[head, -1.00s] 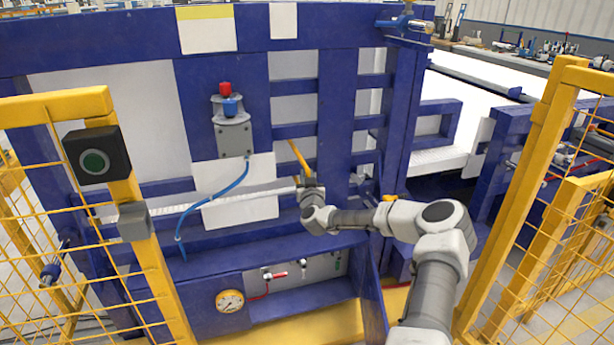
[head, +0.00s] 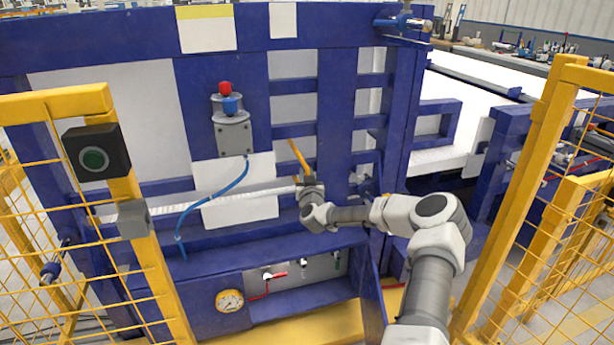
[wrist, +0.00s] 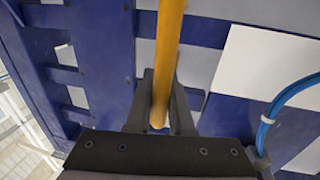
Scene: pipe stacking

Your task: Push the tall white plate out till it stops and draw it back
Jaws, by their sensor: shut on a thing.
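My gripper (head: 307,180) is shut on the lower end of a slanted yellow bar (head: 299,155), in front of the blue frame. In the wrist view the bar (wrist: 168,50) runs up from between the two fingers (wrist: 160,108). Several white plates show in and behind the frame: a tall one (head: 293,90) above the bar, a wide one (head: 110,125) at the left, and a lower one (head: 240,195) left of my gripper. I cannot tell which plate the bar is joined to; its far end is not clear.
A blue hose (head: 215,193) hangs left of my gripper below a red-and-blue-topped valve (head: 232,125). A pale horizontal rod (head: 225,193) ends near my gripper. Yellow mesh guards stand left (head: 60,105) and right (head: 530,200). A gauge (head: 229,300) sits low in front.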

